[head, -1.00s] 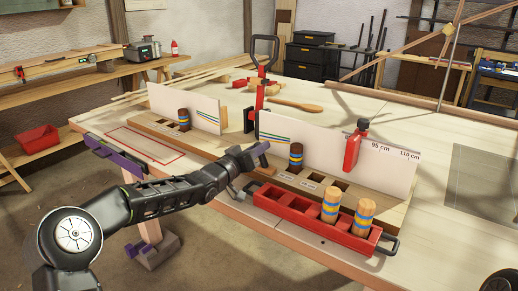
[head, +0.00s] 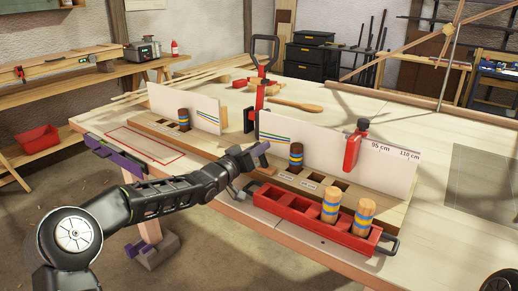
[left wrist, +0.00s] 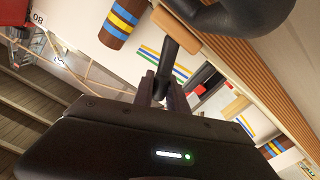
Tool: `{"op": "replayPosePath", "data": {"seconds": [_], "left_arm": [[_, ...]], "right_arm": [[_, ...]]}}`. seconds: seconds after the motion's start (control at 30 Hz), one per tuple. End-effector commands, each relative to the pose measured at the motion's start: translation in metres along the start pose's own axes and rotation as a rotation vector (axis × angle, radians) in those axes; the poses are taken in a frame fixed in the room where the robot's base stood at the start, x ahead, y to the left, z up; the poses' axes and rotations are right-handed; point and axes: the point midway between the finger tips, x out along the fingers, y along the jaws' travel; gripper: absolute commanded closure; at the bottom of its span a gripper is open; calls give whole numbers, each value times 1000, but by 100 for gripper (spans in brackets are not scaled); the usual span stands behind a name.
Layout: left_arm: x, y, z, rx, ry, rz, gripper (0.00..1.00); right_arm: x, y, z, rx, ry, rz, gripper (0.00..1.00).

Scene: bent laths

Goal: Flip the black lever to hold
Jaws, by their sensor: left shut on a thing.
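My left gripper (head: 252,158) is low over the front of the wooden bench, left of a dark striped block. The left wrist view shows its fingers (left wrist: 163,92) shut around the lower part of a slim black lever (left wrist: 171,58). An orange-brown piece (left wrist: 192,28) and a large dark rounded part (left wrist: 245,14) are close to the lever's upper end in that view. The lever's base is hidden behind the fingers, and my gripper covers most of it in the head view. No hold marking is readable. My right gripper is not in view.
A red tray (head: 262,199) with two striped pegs stands just right of my gripper. Behind are white boards (head: 335,160), a red clamp (head: 353,148) and a red post with a black loop handle (head: 265,42). The bench's right side is mostly clear.

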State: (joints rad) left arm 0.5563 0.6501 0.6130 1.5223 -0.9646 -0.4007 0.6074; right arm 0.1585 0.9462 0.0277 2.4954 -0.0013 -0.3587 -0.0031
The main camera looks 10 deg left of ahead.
Motion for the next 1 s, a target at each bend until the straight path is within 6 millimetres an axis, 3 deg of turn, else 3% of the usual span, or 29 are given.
{"op": "replayPosePath", "data": {"seconds": [0.47, 1.0], "left_arm": [[0, 8, 4, 146, -1, 1, 100], [0, 36, 17, 604, 0, 2, 100]], "right_arm": [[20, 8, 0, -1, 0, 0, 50], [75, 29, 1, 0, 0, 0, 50]]}}
